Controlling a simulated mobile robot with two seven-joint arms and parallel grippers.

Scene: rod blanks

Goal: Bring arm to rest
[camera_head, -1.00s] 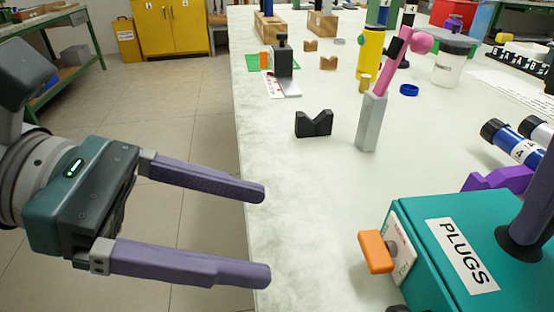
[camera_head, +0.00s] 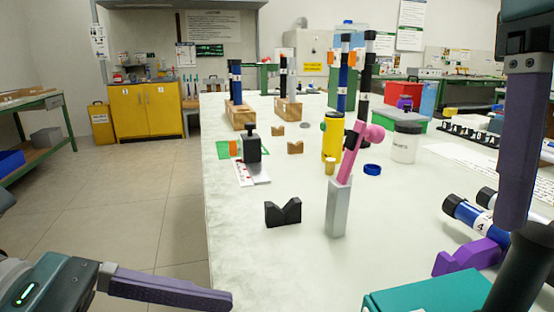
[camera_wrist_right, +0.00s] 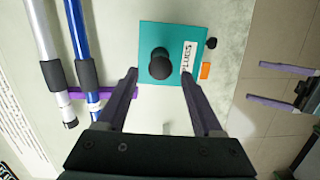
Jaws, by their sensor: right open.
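My left gripper is at the lower left of the head view, where one purple finger (camera_head: 168,288) shows beside the table's left edge. In the right wrist view both fingers of the left gripper (camera_wrist_right: 254,82) show spread apart over the floor, with nothing between them. My right gripper (camera_wrist_right: 159,73) is open. Its fingertips are apart, with the black knob (camera_wrist_right: 160,63) of the teal PLUGS box between them in the picture; contact is not visible. In the head view a right finger (camera_head: 521,150) points down at the right edge, above the teal box (camera_head: 430,292).
Blue and white tubes rest on a purple cradle (camera_head: 468,257) at right. Floor left of the table is clear.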

